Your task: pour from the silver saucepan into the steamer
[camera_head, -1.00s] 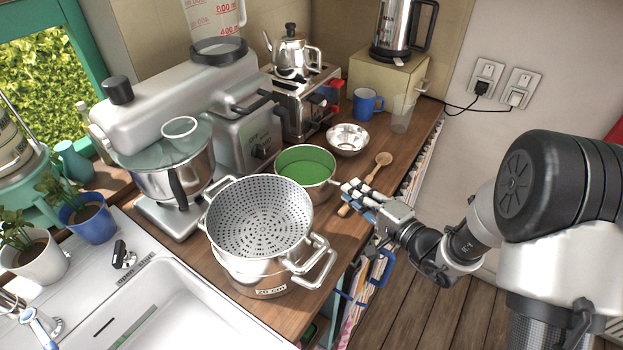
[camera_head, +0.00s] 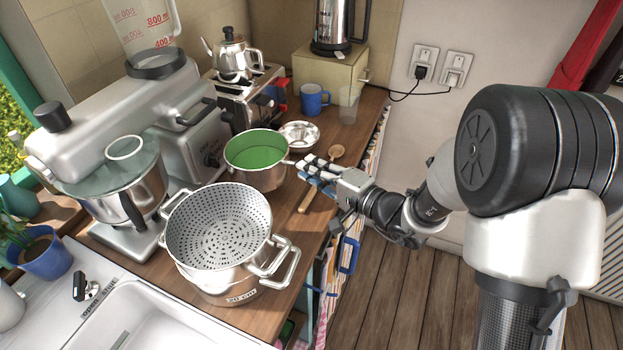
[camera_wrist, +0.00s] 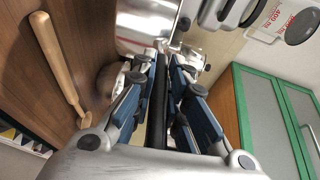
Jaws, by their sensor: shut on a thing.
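The silver saucepan (camera_head: 264,179), with a flat green content (camera_head: 256,150), is upright near the middle of the counter, seemingly just above it. My gripper (camera_head: 306,168) is at its right side, shut on its handle. In the wrist view, my gripper (camera_wrist: 160,100) has the dark handle (camera_wrist: 158,95) between its fingers, and the saucepan's shiny wall (camera_wrist: 146,22) lies beyond. The steamer (camera_head: 218,228), a silver pot with a perforated insert and side handles, stands in front and left of the saucepan, by the sink. The pot's inside is hidden under the insert.
A wooden spoon (camera_head: 318,184) lies right of and beneath my gripper. A small metal bowl (camera_head: 299,135), blue mug (camera_head: 314,99) and clear cup (camera_head: 348,104) stand behind. A stand mixer (camera_head: 130,125) stands left. The sink (camera_head: 150,318) is in front.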

